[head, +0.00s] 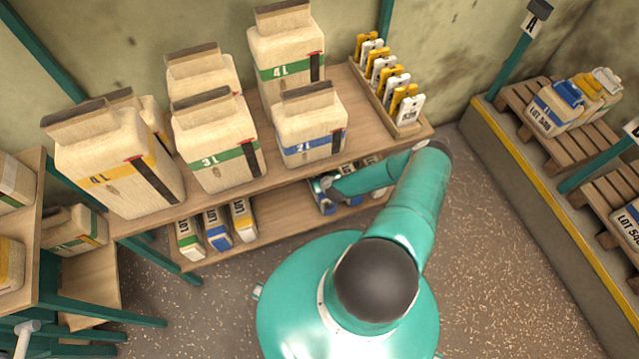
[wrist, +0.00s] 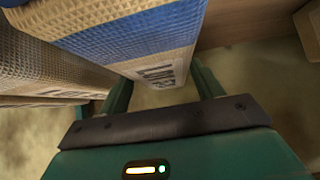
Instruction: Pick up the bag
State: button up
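A tan woven bag with a blue band and a LOT label (wrist: 150,45) fills the upper middle of the wrist view. My gripper (wrist: 162,88) is open, its two green fingers spread with the labelled end of this bag between them. I cannot tell whether either finger touches it. In the head view my gripper (head: 331,184) is at the lower shelf, beside a small blue-banded bag (head: 322,198), and partly hides it. The task does not say which bag is meant.
The upper shelf (head: 350,152) holds several large bags and a rack of tags (head: 404,127) above my gripper. Other small bags (head: 216,228) stand left on the lower shelf (head: 275,212). More bags stand close left in the wrist view (wrist: 45,75). Pallets (head: 545,125) are at right.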

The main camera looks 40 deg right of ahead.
grip_shut()
jog(key=shift+w+d, duration=0.1)
jog(key=shift+r, duration=0.15)
